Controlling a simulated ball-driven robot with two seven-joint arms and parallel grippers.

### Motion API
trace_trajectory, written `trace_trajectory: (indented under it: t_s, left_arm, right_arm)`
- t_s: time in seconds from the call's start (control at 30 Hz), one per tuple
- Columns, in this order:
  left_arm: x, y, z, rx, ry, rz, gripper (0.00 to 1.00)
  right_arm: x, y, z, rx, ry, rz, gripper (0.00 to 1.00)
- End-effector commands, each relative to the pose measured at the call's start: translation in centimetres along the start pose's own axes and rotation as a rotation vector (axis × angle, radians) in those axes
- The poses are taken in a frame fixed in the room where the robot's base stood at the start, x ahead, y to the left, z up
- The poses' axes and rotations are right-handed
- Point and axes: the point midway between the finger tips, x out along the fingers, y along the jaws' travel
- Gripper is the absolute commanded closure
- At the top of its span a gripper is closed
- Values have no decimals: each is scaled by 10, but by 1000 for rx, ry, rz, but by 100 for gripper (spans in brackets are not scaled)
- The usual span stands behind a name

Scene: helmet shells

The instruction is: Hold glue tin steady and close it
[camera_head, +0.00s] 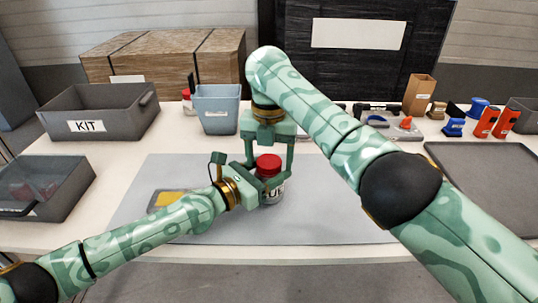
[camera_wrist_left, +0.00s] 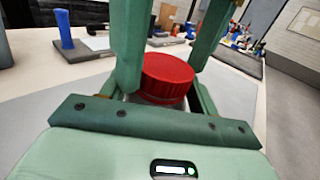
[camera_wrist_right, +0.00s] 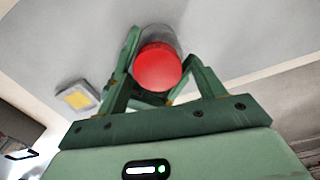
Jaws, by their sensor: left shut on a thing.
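The glue tin (camera_head: 272,196) stands upright on the grey mat, its label partly hidden by my grippers. Its red lid (camera_head: 268,165) sits on top; I cannot tell how tight it is. The lid also shows in the left wrist view (camera_wrist_left: 167,76) and the right wrist view (camera_wrist_right: 157,68). My left gripper (camera_head: 257,187) comes from the left, low down, and is shut on the tin's body. My right gripper (camera_head: 269,153) points down from above. Its fingers are apart, one on each side of the lid, with no clear contact seen.
A small grey tray with a yellow pad (camera_head: 170,199) lies on the mat (camera_head: 130,205) behind my left arm. A blue-grey bin (camera_head: 216,110), the KIT crate (camera_head: 105,112) and another crate (camera_head: 50,190) stand left. A dark tray (camera_head: 490,180) lies right. The mat's front is clear.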

Motion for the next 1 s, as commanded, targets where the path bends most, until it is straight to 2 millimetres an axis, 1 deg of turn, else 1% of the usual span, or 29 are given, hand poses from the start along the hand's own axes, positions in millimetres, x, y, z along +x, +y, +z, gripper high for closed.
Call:
trace_trajectory:
  t_s: [0.27, 0.37, 0.5, 0.6, 0.7, 0.93, 0.97, 1.0]
  left_arm:
    - [0, -2, -1, 1, 1, -3, 100]
    - [0, -2, -1, 1, 1, -4, 100]
    - [0, -2, -1, 1, 1, -3, 100]
    - [0, -2, -1, 1, 1, -3, 100]
    - [0, -2, -1, 1, 1, -3, 100]
    - [0, -1, -1, 1, 1, -3, 100]
    - [0, -1, -1, 1, 1, -3, 100]
    - [0, -1, -1, 1, 1, -3, 100]
  right_arm:
    - [0, 1, -1, 0, 3, 2, 28]
    - [-8, 1, -1, -1, 2, 3, 28]
    - [-28, 1, 0, -1, 1, 2, 28]
    - [-39, 1, 0, 0, 2, 2, 28]
    - [-44, 1, -1, 0, 2, 2, 28]
    - [-44, 1, -1, 0, 2, 2, 28]
    - [-44, 1, -1, 0, 2, 2, 20]
    - [-44, 1, -1, 0, 2, 2, 9]
